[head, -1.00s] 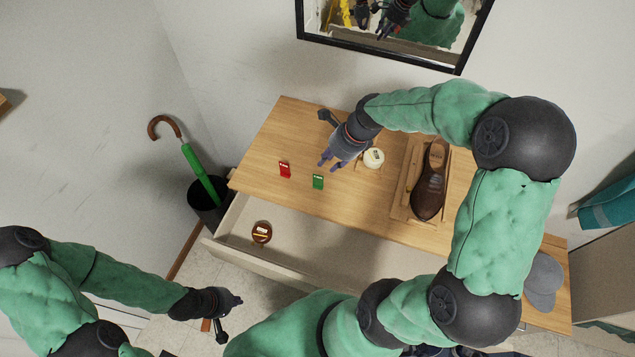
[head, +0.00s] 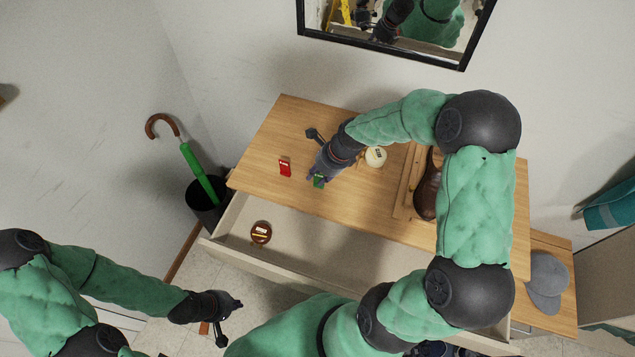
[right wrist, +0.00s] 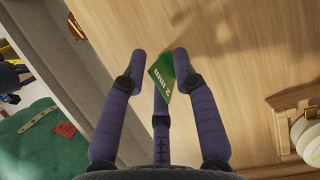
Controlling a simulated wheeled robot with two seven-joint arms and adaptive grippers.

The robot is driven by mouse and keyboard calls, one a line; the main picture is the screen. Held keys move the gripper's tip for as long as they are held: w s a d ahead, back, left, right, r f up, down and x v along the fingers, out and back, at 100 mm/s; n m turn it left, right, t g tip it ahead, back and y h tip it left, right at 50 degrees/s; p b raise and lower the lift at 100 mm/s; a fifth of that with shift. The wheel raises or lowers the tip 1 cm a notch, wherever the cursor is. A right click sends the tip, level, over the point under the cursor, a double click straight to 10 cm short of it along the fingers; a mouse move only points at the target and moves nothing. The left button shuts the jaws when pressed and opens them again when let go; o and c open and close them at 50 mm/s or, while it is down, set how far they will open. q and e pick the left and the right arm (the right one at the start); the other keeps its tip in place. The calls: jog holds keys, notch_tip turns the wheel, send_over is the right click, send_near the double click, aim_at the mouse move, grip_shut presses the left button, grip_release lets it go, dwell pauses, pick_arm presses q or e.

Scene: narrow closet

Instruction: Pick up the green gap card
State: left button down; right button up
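The green gap card (head: 319,182) is at the front edge area of the wooden top, partly covered by my right gripper (head: 317,176). In the right wrist view the green card (right wrist: 163,76), with "2 mm" print, lies between the fingertips of my right gripper (right wrist: 160,62). The fingers are spread, with the card close to the right and middle ones; contact cannot be told.
An open drawer (head: 330,252) below the top holds a round brown tin (head: 261,232). A round white tin (head: 376,156) and a brown shoe (head: 427,190) on a wooden tray (head: 401,200) are right of the gripper. A green umbrella (head: 197,168) stands at left.

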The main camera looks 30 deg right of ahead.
grip_shut()
jog(key=shift+r, duration=0.1)
